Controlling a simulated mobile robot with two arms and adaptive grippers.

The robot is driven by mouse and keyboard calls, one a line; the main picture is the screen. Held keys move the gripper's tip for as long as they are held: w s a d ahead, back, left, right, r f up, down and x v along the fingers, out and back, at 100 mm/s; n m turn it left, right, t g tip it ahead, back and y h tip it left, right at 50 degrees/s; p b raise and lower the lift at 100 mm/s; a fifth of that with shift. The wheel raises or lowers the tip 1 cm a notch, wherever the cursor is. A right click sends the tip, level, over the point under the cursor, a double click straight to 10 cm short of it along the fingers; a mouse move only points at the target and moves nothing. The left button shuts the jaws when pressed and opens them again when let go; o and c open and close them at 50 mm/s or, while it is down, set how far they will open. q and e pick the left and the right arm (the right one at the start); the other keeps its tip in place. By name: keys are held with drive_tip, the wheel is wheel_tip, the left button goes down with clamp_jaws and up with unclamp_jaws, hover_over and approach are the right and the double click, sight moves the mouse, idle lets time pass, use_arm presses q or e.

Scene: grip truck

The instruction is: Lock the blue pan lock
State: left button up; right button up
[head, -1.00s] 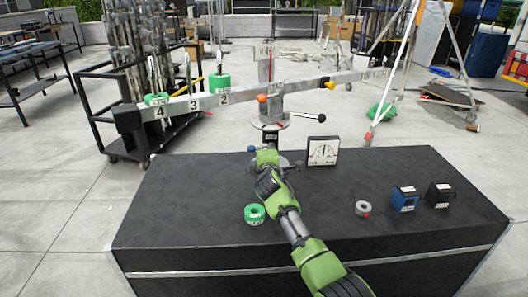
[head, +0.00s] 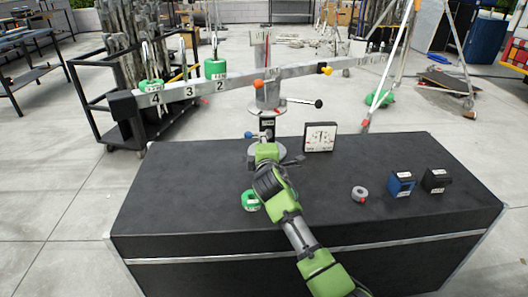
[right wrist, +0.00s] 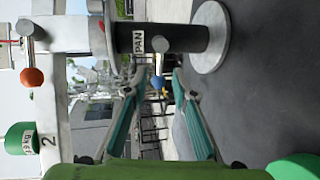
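The blue pan lock knob (head: 249,135) sits on the short post of the scale at the table's back edge. In the right wrist view the blue knob (right wrist: 157,83) is on a small rod beside the dark post marked PAN (right wrist: 170,40). My right gripper (right wrist: 157,88) is open, with green fingers on either side of the knob's line of sight. I cannot tell whether the knob is between the fingertips or beyond them; no contact shows. In the head view my right gripper (head: 264,152) is just right of the knob and hides part of the post. My left gripper is out of view.
The long beam (head: 205,90) with green weights (head: 216,70) and an orange knob (head: 258,84) spans above. A dial (head: 320,137), grey ring (head: 360,193), blue block (head: 401,183), black block (head: 436,181) and green weight (head: 250,201) stand on the table. The table's left is clear.

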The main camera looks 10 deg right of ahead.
drive_tip(key=d+v, duration=0.1)
drive_tip(key=v, duration=0.5)
drive_tip(key=shift+a, duration=0.5)
drive_tip(key=shift+f, duration=0.1)
